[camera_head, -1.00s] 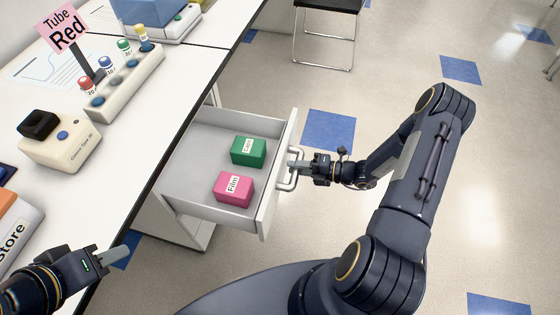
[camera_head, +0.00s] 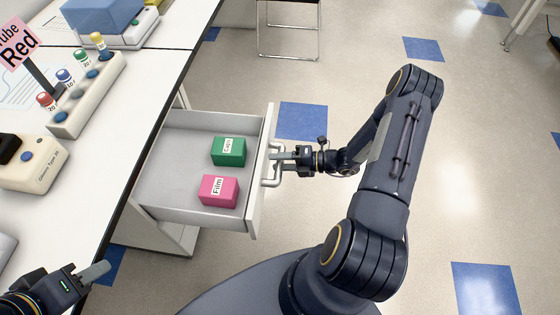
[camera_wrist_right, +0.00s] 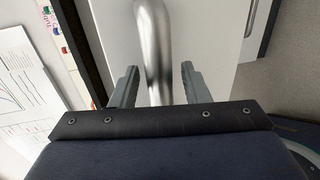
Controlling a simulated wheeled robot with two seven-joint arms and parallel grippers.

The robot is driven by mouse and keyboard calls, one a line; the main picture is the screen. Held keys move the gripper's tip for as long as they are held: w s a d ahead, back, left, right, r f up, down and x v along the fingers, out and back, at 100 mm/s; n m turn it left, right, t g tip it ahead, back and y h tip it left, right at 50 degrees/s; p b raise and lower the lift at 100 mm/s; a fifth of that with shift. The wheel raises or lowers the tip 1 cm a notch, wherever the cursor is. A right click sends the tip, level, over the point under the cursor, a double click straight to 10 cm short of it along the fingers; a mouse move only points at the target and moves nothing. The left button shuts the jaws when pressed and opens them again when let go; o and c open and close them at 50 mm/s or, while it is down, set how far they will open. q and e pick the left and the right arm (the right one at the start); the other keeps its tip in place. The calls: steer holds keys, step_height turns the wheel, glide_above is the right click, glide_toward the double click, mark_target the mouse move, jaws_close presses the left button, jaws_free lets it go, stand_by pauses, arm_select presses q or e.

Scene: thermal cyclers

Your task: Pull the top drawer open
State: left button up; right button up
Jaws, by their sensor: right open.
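The top drawer (camera_head: 164,178) stands pulled out from under the white bench. Its metal handle (camera_head: 270,182) is on the front panel at the right. My right gripper (camera_head: 277,155) is at the handle in the head view. In the right wrist view, the handle bar (camera_wrist_right: 154,45) runs between the two open fingers (camera_wrist_right: 158,85), with gaps showing on both sides. My left gripper (camera_head: 97,272) is at the lower left, by the bench edge and away from the drawer; its finger opening cannot be made out.
A green Caps box (camera_head: 228,152) and a pink Film box (camera_head: 218,191) lie in the drawer. The bench (camera_head: 140,70) holds a tube rack (camera_head: 88,98) and devices. Open floor lies right of the drawer, with a chair (camera_head: 288,28) behind.

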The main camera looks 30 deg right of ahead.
steer(key=v, duration=0.7)
steer(key=shift+s+d, duration=0.25)
steer(key=shift+d, duration=0.1)
